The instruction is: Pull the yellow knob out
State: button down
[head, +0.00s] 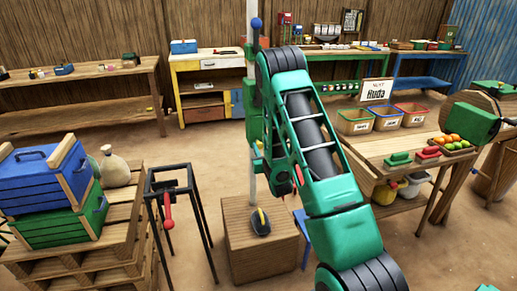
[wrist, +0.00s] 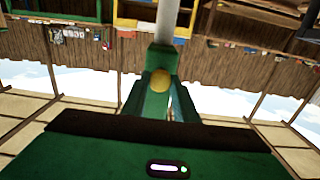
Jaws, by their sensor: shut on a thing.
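The yellow knob (wrist: 160,79) shows in the wrist view as a rounded yellow piece between the green fingers of my gripper (wrist: 159,87). My gripper is shut on it. A pale upright post (wrist: 166,22) stands right by the fingertips in the wrist view. My green arm covers much of the middle of the head view, and I cannot make out the yellow knob there.
A wooden box (head: 240,250) bears a dark object with a yellow stripe (head: 260,222). A black metal stand (head: 176,187) with a red handle is left of it. Blue and green crates (head: 40,183) sit on pallets. At right is a table with bins (head: 355,124).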

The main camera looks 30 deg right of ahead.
jog(key=shift+v, duration=1.15)
jog(key=shift+a+f, duration=0.1)
jog(key=shift+a, duration=0.05)
jog(key=c, duration=1.4)
grip_release()
jog(key=shift+c, duration=0.2)
jog(key=shift+s, duration=0.1)
jog(key=v, duration=1)
jog(key=shift+s, duration=0.25)
